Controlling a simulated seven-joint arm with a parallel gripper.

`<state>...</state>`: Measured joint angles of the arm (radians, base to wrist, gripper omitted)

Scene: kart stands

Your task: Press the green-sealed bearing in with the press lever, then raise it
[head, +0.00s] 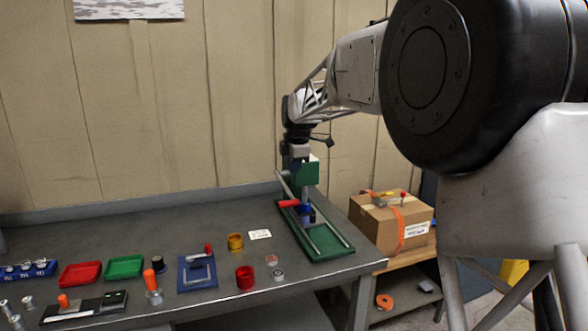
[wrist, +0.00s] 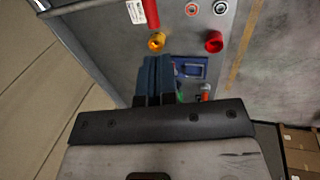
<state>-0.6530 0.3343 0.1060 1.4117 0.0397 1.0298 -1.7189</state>
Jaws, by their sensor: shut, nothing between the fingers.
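The press (head: 303,172) stands at the right end of the bench, with a green head above a green base. Its lever has a red handle (head: 289,203), which sits low, below the head; the red handle also shows at the top of the wrist view (wrist: 151,14). My gripper (head: 300,156) points down at the press head, above the red handle and apart from it. Its fingers (wrist: 156,62) are shut and empty. A blue part (head: 306,210) stands under the head. I cannot make out a green-sealed bearing there. Two small bearings (head: 278,274) lie on the bench left of the press.
Yellow (head: 235,242) and red (head: 245,278) cups and a blue fixture (head: 197,272) stand left of the press. Red (head: 80,274) and green (head: 124,267) trays lie farther left. A cardboard box (head: 392,222) stands beyond the bench's right end.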

